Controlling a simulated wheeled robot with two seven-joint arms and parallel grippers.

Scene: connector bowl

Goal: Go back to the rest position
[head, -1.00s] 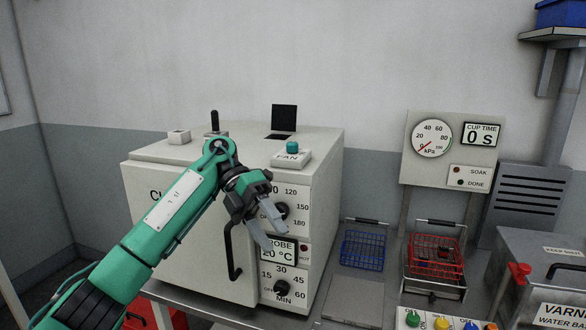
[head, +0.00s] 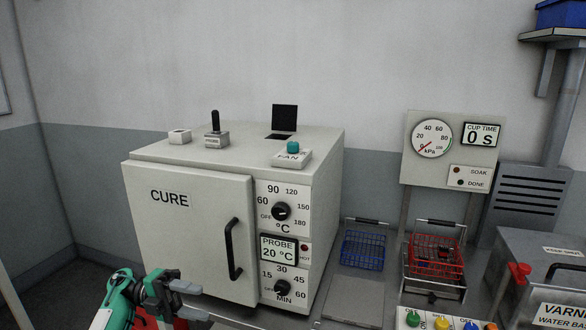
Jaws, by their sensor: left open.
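My left gripper (head: 197,301) is low in the head view, left of centre, below the cure oven (head: 190,222). Its two grey fingers point right and are apart, with nothing seen between them. The oven door is shut, and its black handle (head: 233,249) is clear of the gripper. The oven's probe display (head: 278,250) reads 20 °C. My right gripper is not in view.
A blue wire basket (head: 362,249) and a red wire basket (head: 436,257) with dark contents stand right of the oven. A gauge panel (head: 448,180) rises behind them. A metal tank (head: 545,265) is at the right. Something red (head: 178,322) lies beside my left arm.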

